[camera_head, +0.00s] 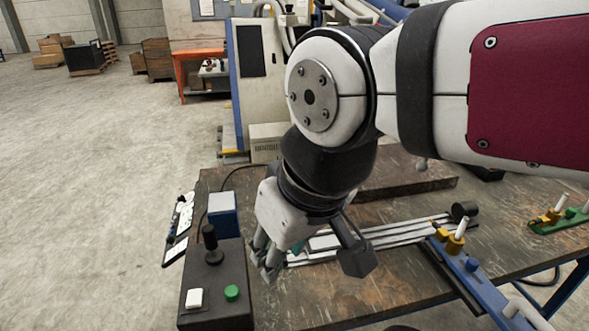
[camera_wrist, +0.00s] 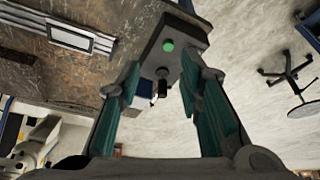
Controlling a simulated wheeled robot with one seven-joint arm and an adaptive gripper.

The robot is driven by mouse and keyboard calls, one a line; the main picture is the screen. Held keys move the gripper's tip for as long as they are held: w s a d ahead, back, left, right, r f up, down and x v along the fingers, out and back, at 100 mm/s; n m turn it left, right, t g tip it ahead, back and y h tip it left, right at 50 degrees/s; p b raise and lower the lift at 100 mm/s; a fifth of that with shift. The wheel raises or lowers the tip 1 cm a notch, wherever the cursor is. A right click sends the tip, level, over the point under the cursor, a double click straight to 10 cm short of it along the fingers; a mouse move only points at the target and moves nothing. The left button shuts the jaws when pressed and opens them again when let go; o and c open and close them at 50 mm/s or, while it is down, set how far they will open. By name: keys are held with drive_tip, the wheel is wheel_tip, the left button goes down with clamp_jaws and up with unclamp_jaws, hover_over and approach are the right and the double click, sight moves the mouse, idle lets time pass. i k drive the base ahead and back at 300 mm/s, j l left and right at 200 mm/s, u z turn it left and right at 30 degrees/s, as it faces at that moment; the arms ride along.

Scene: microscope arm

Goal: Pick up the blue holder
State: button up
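A long blue holder (camera_head: 458,262) lies on the right part of the table, with a yellow piece and a white cylinder on it. A smaller blue box (camera_head: 222,215) stands at the table's left edge; I cannot tell which of the two the task means. My gripper (camera_head: 268,262) points down over the table, left of the long blue holder and right of the control box. In the wrist view my gripper (camera_wrist: 160,68) has its two teal-padded fingers apart with nothing held between them. The control box shows beyond the fingers there.
The control box (camera_head: 214,285) with a joystick and green button stands at the table's left front. Metal rails (camera_head: 385,237) lie behind and right of my gripper. Another coloured holder (camera_head: 560,222) is at the far right. The worn table (camera_head: 330,293) is bare in front.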

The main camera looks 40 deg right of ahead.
sight(506, 314)
drive_tip(key=k+j+z, duration=0.15)
drive_tip(key=z, duration=1.65)
drive_tip(key=k+z, duration=0.15)
drive_tip(key=i+l, duration=0.1)
drive_tip(key=l, duration=0.55)
drive_tip(key=l+z, duration=0.05)
